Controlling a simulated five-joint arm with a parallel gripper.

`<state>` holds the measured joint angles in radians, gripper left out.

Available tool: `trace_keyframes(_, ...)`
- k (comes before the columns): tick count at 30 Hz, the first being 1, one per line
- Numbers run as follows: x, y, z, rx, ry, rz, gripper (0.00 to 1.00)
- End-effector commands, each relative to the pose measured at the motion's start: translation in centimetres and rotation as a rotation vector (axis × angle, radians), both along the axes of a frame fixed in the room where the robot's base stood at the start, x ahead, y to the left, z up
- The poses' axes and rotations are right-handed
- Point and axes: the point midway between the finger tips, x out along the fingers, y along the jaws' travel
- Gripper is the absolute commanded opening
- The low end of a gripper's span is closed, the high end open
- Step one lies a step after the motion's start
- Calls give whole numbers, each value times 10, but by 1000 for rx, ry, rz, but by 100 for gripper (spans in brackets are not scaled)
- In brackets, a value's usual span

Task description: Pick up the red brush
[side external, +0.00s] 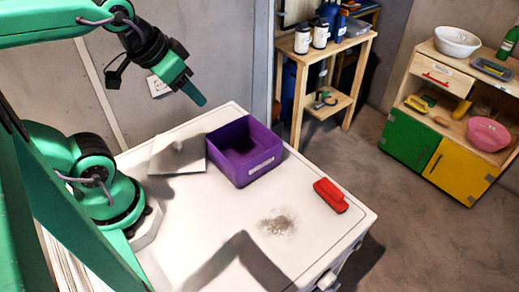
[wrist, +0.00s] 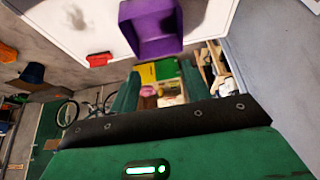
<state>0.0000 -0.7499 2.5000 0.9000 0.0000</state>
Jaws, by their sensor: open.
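The red brush (side external: 330,195) lies on the white worktop (side external: 190,245) near its right edge in the side external view. In the wrist view the red brush (wrist: 99,59) shows small, at the upper left. My gripper (side external: 200,100) is raised above the back of the worktop, to the left of the brush and well apart from it. In the wrist view my gripper (wrist: 158,70) has its two green fingers spread with nothing held between them.
A purple bin (side external: 262,169) stands on the worktop between my gripper and the brush. A flat grey piece (side external: 178,156) lies left of the bin. A dust patch (side external: 278,223) lies left of the brush. A wooden shelf (side external: 318,103) and a cabinet (side external: 408,135) stand beyond.

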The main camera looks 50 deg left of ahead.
Motion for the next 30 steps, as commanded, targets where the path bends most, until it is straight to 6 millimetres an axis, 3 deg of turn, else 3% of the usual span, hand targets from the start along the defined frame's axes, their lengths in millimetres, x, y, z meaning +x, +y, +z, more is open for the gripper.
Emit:
trace_keyframes(14, 0, 0, 0, 0, 0, 0, 48)
trace_keyframes(15, 0, 0, 0, 0, 0, 0, 50)
trace_keyframes(23, 0, 0, 0, 0, 0, 0, 100)
trace_keyframes(30, 0, 0, 0, 0, 0, 0, 100)
